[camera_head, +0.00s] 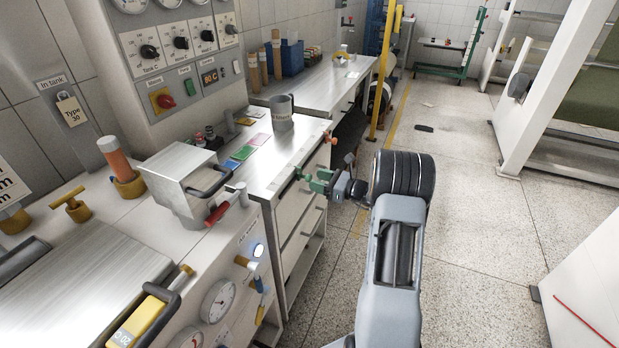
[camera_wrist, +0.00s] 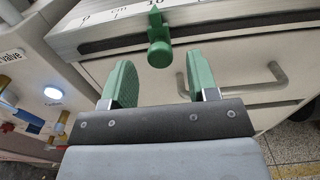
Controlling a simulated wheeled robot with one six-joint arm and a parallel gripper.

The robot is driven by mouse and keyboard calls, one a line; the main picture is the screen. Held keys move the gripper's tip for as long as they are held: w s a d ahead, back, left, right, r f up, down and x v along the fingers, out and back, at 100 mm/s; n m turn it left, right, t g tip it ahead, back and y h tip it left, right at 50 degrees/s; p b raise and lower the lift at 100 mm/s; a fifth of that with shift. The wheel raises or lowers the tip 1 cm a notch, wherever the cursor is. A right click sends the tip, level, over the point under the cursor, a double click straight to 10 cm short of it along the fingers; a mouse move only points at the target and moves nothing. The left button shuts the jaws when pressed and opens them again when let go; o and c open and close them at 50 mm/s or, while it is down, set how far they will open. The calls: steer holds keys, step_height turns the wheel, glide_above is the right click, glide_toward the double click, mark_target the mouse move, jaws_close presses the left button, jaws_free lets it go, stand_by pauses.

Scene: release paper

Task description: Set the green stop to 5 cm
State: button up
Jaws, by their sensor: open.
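The green stop (camera_wrist: 158,48) sits on the ruler strip (camera_wrist: 112,18) along the counter's front edge, with its knob hanging in front of the drawers. In the wrist view it is close to the printed 10, well right of the 0; the exact reading is unclear. My gripper (camera_wrist: 161,72) is open, its green fingers on either side of the knob's line and a little short of it, not visibly touching. In the head view my gripper (camera_head: 318,182) is at the counter edge, and the stop is hard to tell from the green fingers.
A drawer handle (camera_wrist: 235,80) is just below and right of the stop. A grey mug (camera_head: 282,113) and coloured cards (camera_head: 242,153) lie on the counter.

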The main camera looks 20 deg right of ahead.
mark_target(309, 178)
steer(key=shift+x, duration=1.9)
steer(key=shift+c, duration=0.4)
jaws_close()
